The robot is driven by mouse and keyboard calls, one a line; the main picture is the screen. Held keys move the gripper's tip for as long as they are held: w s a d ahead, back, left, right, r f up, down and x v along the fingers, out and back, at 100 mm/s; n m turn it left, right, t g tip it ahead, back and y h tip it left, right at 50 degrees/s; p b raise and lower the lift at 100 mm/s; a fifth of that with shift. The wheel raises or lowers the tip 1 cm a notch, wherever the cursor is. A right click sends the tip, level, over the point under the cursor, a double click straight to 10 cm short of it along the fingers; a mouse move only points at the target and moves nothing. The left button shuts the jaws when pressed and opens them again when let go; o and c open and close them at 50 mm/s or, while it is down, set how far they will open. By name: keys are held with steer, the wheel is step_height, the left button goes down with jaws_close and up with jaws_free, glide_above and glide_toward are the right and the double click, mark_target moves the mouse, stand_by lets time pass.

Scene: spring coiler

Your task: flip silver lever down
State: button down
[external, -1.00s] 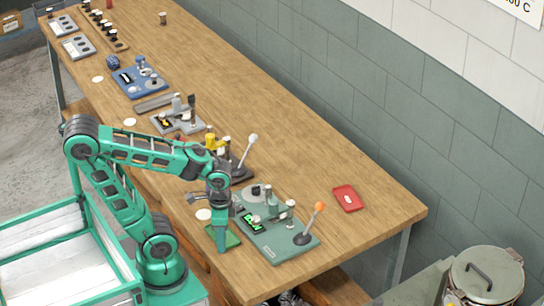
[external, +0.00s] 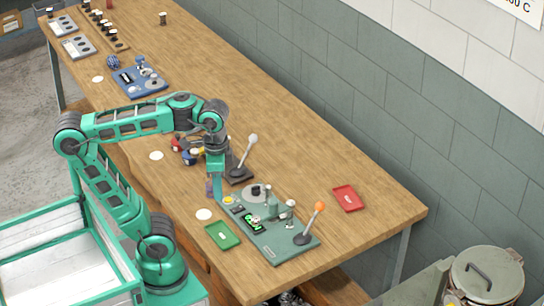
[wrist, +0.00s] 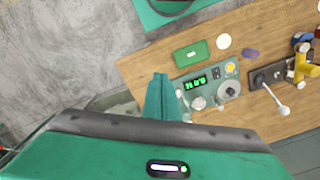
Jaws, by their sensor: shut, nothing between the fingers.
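The silver lever (external: 246,152) has a pale ball knob and a dark base plate (external: 239,177). It stands up, tilted to the right in the external view, and its knob also shows in the wrist view (wrist: 284,110). My gripper (external: 217,196) points down just left of the lever's base in the external view, by the far left corner of the green coiler machine (external: 270,232). It appears apart from the lever. In the wrist view, the fingers (wrist: 160,80) are closed together and empty, with the lever off to the right.
The green machine carries an orange-knobbed lever (external: 320,206). A green tray (external: 222,235) and a red tray (external: 348,198) lie beside it. A yellow part (wrist: 303,66) and other small parts sit behind the lever. The table's right side is mostly clear.

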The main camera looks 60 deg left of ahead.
steer(key=w+a+r+n, duration=0.15)
steer(key=w+a, duration=0.25)
steer(key=w, duration=0.5)
steer(key=w+a+r+n, duration=0.1)
steer(key=w+a+n, duration=0.1)
steer(key=w+a, duration=0.5)
steer(key=w+a+r+n, duration=0.1)
steer(key=w+a+n, duration=0.1)
steer(key=w, duration=0.9)
steer(key=w+a+f+n, duration=0.1)
steer(key=w+a+f, duration=0.1)
steer(key=w+a, duration=0.65)
steer(key=w+a+f+n, duration=0.2)
steer(key=w+a, duration=0.2)
steer(key=a, duration=0.9)
steer(key=shift+y, duration=0.3)
steer(key=f, duration=0.5)
steer(key=shift+s+d, duration=0.15)
steer(key=shift+d, duration=0.05)
steer(key=shift+f, duration=0.1)
